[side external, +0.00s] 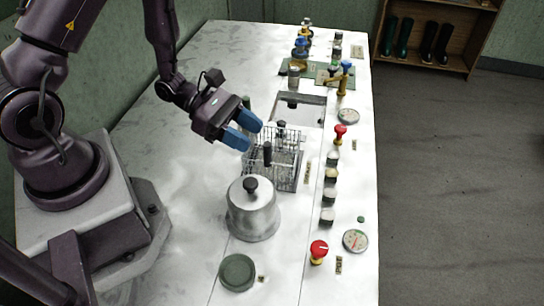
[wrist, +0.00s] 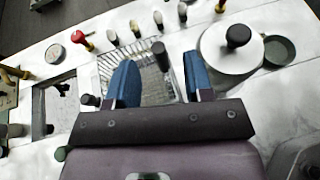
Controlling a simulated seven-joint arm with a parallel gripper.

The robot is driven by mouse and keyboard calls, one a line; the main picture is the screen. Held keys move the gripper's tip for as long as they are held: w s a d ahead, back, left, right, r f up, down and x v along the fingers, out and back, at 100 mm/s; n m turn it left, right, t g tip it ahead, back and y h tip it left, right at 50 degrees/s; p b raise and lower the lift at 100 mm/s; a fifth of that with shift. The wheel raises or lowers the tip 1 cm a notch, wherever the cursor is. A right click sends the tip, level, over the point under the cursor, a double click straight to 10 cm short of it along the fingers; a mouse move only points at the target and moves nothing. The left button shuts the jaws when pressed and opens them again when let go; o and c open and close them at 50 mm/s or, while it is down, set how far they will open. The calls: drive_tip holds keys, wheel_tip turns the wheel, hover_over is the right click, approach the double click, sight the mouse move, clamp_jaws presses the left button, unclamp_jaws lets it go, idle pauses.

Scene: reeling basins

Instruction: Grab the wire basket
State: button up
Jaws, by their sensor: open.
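The wire basket (side external: 287,171) sits on the white counter behind the lidded metal pot, and black upright knobs or handles show at it. In the wrist view the wire basket (wrist: 120,58) lies beyond and between my fingers, partly hidden by the left one. My gripper (side external: 243,130) has blue fingertips and hangs above and to the left of the basket in the side view. In the wrist view my gripper (wrist: 160,82) is open, its fingers apart with nothing between them. A black handle (wrist: 160,54) stands between the fingertips in the picture, beyond them. I see no contact with the basket.
The metal pot (side external: 252,215) with a black knob stands close in front of the basket. A dark green round lid or dish (side external: 238,272) lies nearer. Red knobs (side external: 318,252), gauges (side external: 355,240) and small jars line the right edge. A rectangular opening (side external: 300,108) lies behind the basket.

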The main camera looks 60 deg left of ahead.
drive_tip(key=x, duration=0.6)
drive_tip(key=shift+w+d+f, duration=0.15)
drive_tip(key=shift+w+d, duration=0.05)
drive_tip(key=shift+w, duration=0.05)
clamp_jaws()
